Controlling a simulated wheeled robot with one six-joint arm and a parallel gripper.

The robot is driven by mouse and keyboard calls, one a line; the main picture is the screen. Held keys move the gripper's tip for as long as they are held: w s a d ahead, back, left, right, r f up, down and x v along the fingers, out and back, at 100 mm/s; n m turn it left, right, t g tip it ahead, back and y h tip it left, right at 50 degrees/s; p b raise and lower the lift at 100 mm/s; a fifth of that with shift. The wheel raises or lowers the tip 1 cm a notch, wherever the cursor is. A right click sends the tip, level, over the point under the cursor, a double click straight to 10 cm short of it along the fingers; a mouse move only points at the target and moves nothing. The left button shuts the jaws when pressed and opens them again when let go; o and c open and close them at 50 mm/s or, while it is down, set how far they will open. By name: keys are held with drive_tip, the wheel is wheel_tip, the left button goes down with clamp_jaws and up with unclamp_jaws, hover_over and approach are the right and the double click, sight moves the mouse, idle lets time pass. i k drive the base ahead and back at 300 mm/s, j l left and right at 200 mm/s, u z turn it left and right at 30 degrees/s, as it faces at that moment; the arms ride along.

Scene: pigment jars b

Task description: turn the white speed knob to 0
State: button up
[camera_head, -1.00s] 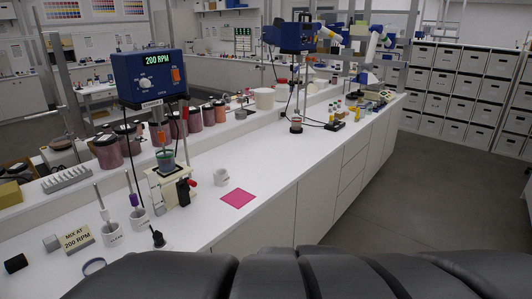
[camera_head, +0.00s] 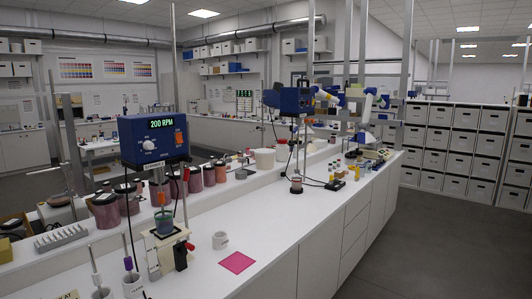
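The white speed knob (camera_head: 148,145) is on the front of a blue stirrer head (camera_head: 128,133) at the left. The stirrer's green display (camera_head: 161,124) reads 200 RPM, and an orange switch (camera_head: 179,137) sits right of the knob. The knob's pointer is too small to read. My gripper is not in view.
Pigment jars (camera_head: 104,211) line the shelf behind. A second blue stirrer (camera_head: 288,97) stands farther back. Open floor (camera_head: 440,240) lies at the right.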

sight(148, 145)
drive_tip(key=u, duration=1.05)
